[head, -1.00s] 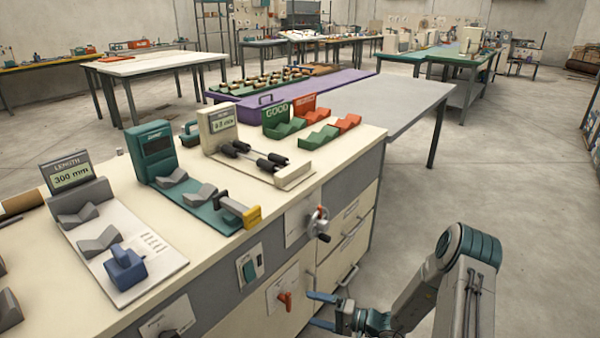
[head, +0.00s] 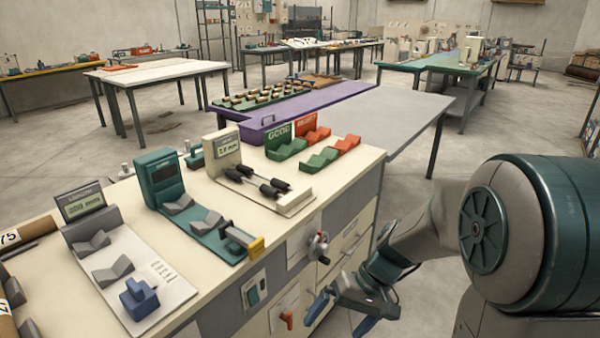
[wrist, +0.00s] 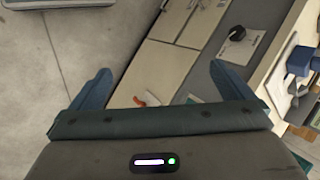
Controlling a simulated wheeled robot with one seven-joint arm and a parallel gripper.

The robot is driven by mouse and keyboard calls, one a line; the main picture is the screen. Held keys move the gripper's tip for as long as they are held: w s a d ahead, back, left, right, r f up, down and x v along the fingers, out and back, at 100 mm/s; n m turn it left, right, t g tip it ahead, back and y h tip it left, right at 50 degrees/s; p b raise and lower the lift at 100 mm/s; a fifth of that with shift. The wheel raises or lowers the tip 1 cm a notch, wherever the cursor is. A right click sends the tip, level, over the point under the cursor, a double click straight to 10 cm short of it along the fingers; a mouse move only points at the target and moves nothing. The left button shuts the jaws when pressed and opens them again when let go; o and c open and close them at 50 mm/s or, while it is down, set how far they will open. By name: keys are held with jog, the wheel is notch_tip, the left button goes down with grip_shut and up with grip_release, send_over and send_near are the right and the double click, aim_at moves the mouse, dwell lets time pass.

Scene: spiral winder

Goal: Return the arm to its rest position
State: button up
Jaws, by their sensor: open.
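My gripper (head: 342,310) is in the lower right of the head view, in front of the drawer side of the cream workbench (head: 105,179). Its blue fingers are spread apart with nothing between them. In the wrist view my gripper (wrist: 165,90) shows both fingers wide apart, with the bench front, an orange handle and floor beyond. My arm folds back to the right, with a large teal joint close to the head camera.
On the bench stand a length gauge (head: 80,205), a teal gauge (head: 160,175), a cream roller device (head: 225,150) and green and red sorting cradles (head: 315,158). A hand crank (head: 319,246) and an orange handle (head: 287,319) stick out from its front. Floor right of the bench is open.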

jog(key=s+d+r+t+h+p, duration=0.2)
jog(key=s+d+r+h, duration=0.1)
jog(key=r, duration=0.4)
jog(key=s+d+r+m+t+h+p, duration=0.1)
jog(key=s+d+r+t+h+p, duration=0.1)
jog(key=r, duration=0.5)
jog(key=shift+s+d+t+h+p, duration=0.45)
jog(key=shift+s+d, duration=0.65)
jog(key=shift+s, duration=0.3)
